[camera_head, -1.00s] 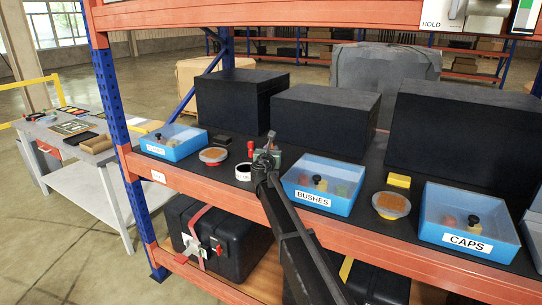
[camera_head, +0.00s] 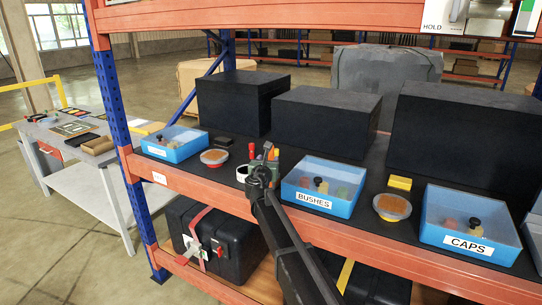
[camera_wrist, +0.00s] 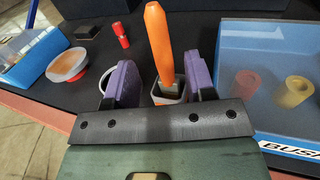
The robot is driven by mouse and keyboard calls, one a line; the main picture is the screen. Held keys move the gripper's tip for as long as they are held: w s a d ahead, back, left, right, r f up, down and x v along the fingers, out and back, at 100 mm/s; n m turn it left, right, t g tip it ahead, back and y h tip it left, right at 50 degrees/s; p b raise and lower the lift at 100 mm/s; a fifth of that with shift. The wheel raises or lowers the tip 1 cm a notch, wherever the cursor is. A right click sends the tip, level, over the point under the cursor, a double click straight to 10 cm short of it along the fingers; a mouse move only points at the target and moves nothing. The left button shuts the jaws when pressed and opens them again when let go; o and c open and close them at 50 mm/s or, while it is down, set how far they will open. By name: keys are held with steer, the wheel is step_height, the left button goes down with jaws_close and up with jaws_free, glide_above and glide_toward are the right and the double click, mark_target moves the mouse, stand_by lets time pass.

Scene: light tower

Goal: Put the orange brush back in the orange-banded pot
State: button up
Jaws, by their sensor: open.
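The orange brush (camera_wrist: 157,38) stands nearly upright in the wrist view, its orange handle pointing away from me. Its lower end sits in or behind a small grey square-mouthed holder (camera_wrist: 171,92); I cannot tell which. My gripper (camera_wrist: 160,84) is open, with one purple finger pad on each side of the brush and a gap visible on both sides. In the head view my gripper (camera_head: 263,165) is over the shelf, just left of the bin labelled BUSHES. I cannot make out an orange band on any pot.
The blue BUSHES bin (camera_head: 322,186) stands close on the right. A red cylinder (camera_wrist: 122,35) and a clear dish with orange contents (camera_wrist: 68,65) are on the left. Black boxes (camera_head: 326,117) line the back. A white ring-like item (camera_head: 241,173) lies beside my gripper.

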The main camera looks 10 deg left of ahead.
steer(key=s+d+f+m+g+h, duration=0.1)
steer(key=s+d+f+m+g, duration=0.1)
steer(key=s+d+m, duration=0.2)
steer(key=s+d+f+m+g+h, duration=0.1)
steer(key=s+d+m, duration=0.3)
steer(key=d, duration=0.4)
steer(key=s+d+f+m+g+h, duration=0.2)
steer(key=s+d+f+m, duration=0.1)
steer(key=s+d+m, duration=0.1)
steer(key=shift+s+d+m+g+h, duration=0.15)
steer(key=shift+s+d+m+h, duration=0.05)
steer(key=shift+d+m, duration=0.25)
steer(key=shift+s+d+m+g+h, duration=0.15)
steer(key=shift+d+m+h, duration=0.05)
steer(key=shift+d+m, duration=0.2)
steer(key=s+d+f+m+g, duration=0.65)
steer(key=s+d+m, duration=0.4)
steer(key=s, duration=0.25)
steer(key=s+f+m+g+y, duration=0.2)
steer(key=s+m, duration=0.3)
steer(key=s, duration=0.3)
steer(key=s+f+m+g+y, duration=0.2)
steer(key=s+m+g+y, duration=0.1)
steer(key=s, duration=0.5)
steer(key=m+y, duration=0.1)
steer(key=m, duration=0.1)
steer(key=shift+s+f+m+g, duration=0.2)
steer(key=shift+s+m+g, duration=0.15)
steer(key=shift+s+m, duration=0.05)
